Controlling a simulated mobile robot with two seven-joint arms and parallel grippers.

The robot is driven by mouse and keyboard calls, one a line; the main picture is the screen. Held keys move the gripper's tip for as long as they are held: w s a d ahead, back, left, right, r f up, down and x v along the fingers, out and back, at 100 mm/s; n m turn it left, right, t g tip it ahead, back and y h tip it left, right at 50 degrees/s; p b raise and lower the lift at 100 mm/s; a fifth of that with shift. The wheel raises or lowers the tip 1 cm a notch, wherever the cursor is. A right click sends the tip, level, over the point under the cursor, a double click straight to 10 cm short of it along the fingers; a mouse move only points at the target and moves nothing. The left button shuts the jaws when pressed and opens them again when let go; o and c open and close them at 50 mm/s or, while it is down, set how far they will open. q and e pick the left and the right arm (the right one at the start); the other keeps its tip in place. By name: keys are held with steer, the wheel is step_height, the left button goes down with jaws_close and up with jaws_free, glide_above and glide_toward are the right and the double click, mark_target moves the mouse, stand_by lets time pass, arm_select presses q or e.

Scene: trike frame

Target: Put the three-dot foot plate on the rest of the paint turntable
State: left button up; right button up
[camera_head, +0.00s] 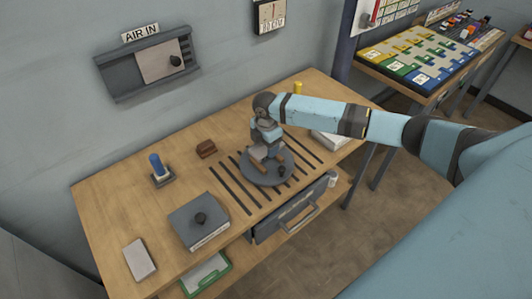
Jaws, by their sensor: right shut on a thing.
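The round grey paint turntable (255,177) sits on the wooden workbench over a row of dark slots. A small dark knob (282,171) stands near its front right edge. My right gripper (264,156) points down over the turntable and is shut on a small plate-like thing, mostly hidden by the fingers. No dots show on it, and I cannot tell whether it touches the turntable's rest. My left gripper is not in view.
A grey box with a knob (190,229), a pale flat plate (139,259), a blue cylinder on a stand (156,165) and a brown block (206,149) stand on the left of the bench. A pale stack (331,140) and a yellow cylinder (298,88) lie right and behind. A drawer handle (298,218) juts out in front.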

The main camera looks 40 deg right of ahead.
steer(key=shift+f, duration=2.1)
steer(key=shift+f, duration=0.1)
steer(key=o, duration=1.1)
step_height(320, 180, up, 12)
steer(key=shift+r+b, duration=0.15)
steer(key=shift+b, duration=0.15)
